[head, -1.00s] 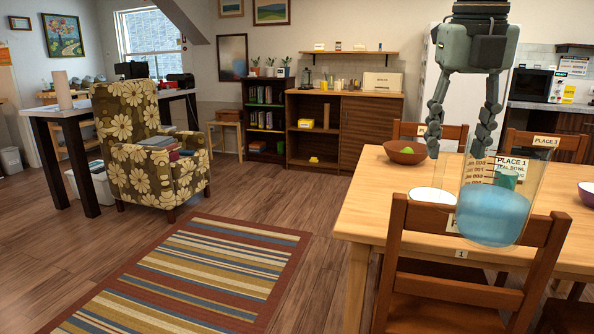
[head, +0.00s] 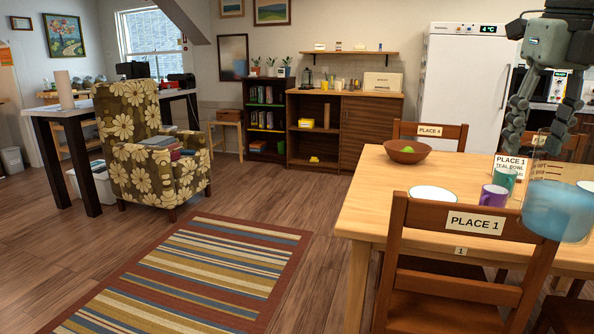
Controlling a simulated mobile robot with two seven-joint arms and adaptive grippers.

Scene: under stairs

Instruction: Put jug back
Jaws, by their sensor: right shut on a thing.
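A clear jug (head: 556,208) with blue liquid in its lower part and measuring marks on its wall is at the right of the head view. My right gripper (head: 545,130) points down from above, with its fingers at the jug's upper part, shut on it. The jug looks upright and appears in front of the table's right part and the Place 1 chair's top right corner. Whether it touches the table cannot be told. My left gripper is not in view.
The wooden table (head: 385,207) holds a brown bowl (head: 407,153), a white plate (head: 433,195), a purple mug (head: 493,196), a teal cup (head: 505,180) and a Place 1 card (head: 510,165). A chair (head: 474,222) stands in front. A white fridge (head: 463,85) and sideboard (head: 372,135) stand behind.

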